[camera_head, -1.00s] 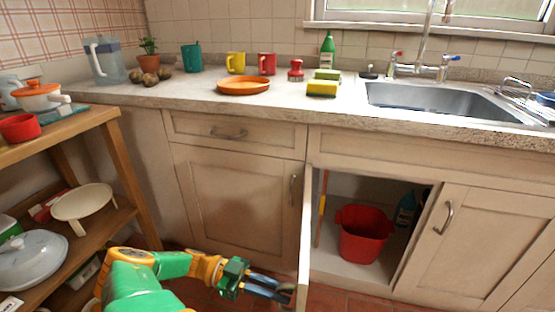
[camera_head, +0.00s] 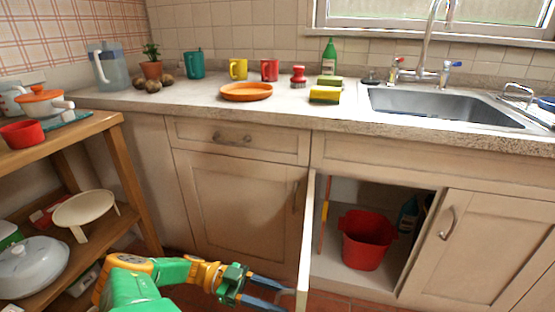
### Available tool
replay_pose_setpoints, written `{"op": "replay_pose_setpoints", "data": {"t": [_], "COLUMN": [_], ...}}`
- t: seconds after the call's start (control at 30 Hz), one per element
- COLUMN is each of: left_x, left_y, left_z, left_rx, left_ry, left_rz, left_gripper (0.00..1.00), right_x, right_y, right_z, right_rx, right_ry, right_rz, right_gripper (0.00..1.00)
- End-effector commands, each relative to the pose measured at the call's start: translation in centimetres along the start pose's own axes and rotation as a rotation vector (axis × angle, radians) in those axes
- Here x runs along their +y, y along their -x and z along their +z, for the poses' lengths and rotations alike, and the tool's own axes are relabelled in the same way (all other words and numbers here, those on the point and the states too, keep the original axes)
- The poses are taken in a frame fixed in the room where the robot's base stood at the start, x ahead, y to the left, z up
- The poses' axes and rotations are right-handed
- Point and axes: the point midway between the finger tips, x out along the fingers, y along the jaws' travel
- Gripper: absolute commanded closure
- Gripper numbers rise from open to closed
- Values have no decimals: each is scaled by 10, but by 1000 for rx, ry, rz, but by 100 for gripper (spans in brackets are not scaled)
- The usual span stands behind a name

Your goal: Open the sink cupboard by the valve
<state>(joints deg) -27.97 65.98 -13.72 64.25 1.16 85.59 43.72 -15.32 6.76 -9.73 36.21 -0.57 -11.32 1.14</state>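The sink cupboard door (camera_head: 306,245) stands open, swung out toward me and seen nearly edge-on. Inside the cupboard are a red bucket (camera_head: 367,239), a dark bottle (camera_head: 407,214) partly hidden by the frame, and a thin orange-and-yellow stick (camera_head: 324,212). My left gripper (camera_head: 281,296) is low at the door's outer edge, on its left side. Its two blue fingers are apart, with the tips at the door edge; I cannot tell whether they touch it. My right gripper is out of view. No valve shows clearly inside the cupboard.
The closed right cupboard door (camera_head: 487,246) and closed left cupboard (camera_head: 240,205) flank the opening. A wooden shelf unit (camera_head: 140,190) with pots stands at left. The counter (camera_head: 200,98) above holds mugs, an orange plate (camera_head: 246,91) and sponges. The sink (camera_head: 440,104) is at right.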

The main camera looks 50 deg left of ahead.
Motion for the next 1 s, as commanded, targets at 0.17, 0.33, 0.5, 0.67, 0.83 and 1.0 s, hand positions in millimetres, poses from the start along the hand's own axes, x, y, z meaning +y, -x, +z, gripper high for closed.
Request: {"op": "replay_pose_setpoints", "data": {"t": [0.17,0.33,0.5,0.67,0.83,1.0], "left_x": [-1,-1,0,0,0,-28], "left_y": [28,61,71,71,71,65], "left_z": [5,6,1,0,0,65], "left_rx": [-7,-4,-2,-1,-1,-99], "left_ry": [0,-1,0,1,0,-39], "left_rz": [-3,-3,0,0,-1,-282], "left_gripper": [56,56,56,56,56,56], "right_x": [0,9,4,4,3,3], "right_y": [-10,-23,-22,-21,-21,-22], "right_z": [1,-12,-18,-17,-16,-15], "right_rx": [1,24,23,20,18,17], "right_ry": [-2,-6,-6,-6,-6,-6], "right_rz": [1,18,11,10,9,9], "right_gripper": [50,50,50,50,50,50]}}
